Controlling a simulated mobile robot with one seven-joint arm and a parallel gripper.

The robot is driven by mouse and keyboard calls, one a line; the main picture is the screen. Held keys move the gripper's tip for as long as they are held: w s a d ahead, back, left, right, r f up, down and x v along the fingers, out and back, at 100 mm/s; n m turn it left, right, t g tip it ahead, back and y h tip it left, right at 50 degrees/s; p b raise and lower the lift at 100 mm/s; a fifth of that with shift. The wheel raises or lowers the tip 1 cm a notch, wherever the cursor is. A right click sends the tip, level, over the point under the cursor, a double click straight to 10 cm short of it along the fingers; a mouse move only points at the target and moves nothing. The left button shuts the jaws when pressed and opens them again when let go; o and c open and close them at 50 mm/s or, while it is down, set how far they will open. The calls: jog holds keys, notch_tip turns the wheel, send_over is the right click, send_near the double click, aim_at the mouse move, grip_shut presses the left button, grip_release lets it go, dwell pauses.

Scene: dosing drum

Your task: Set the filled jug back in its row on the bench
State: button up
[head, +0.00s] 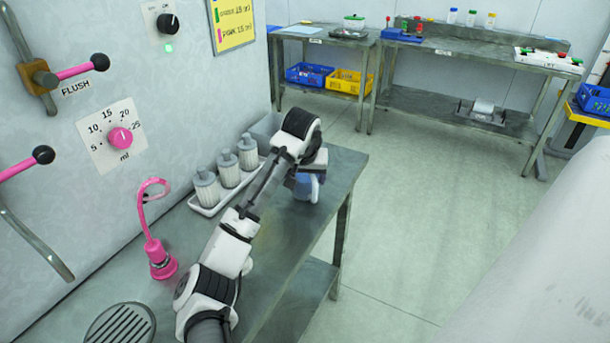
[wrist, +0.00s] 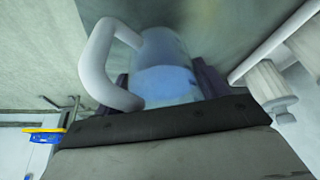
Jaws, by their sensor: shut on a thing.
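The jug (head: 306,188) is translucent with blue liquid inside, and it is at the right part of the near bench (head: 278,235). My gripper (head: 312,170) is above and around it, partly hidden by my arm. In the wrist view, the jug (wrist: 168,75) sits between the dark fingers of my gripper (wrist: 166,88), which is shut on it. Its pale handle (wrist: 95,65) sticks out to the left. I cannot tell whether the jug's base touches the bench. No other jug is clearly visible; my arm hides part of the bench.
A white tray (head: 212,208) with three ribbed canisters (head: 228,169) stands left of my arm, along the wall. A pink hooked spout (head: 160,255) and a round drain grate (head: 120,324) are nearer. Wall levers and a pink dial (head: 120,137) are at left. The floor to the right is clear.

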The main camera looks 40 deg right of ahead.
jog(key=o, duration=1.4)
jog(key=v, duration=1.2)
jog(key=shift+b, duration=0.45)
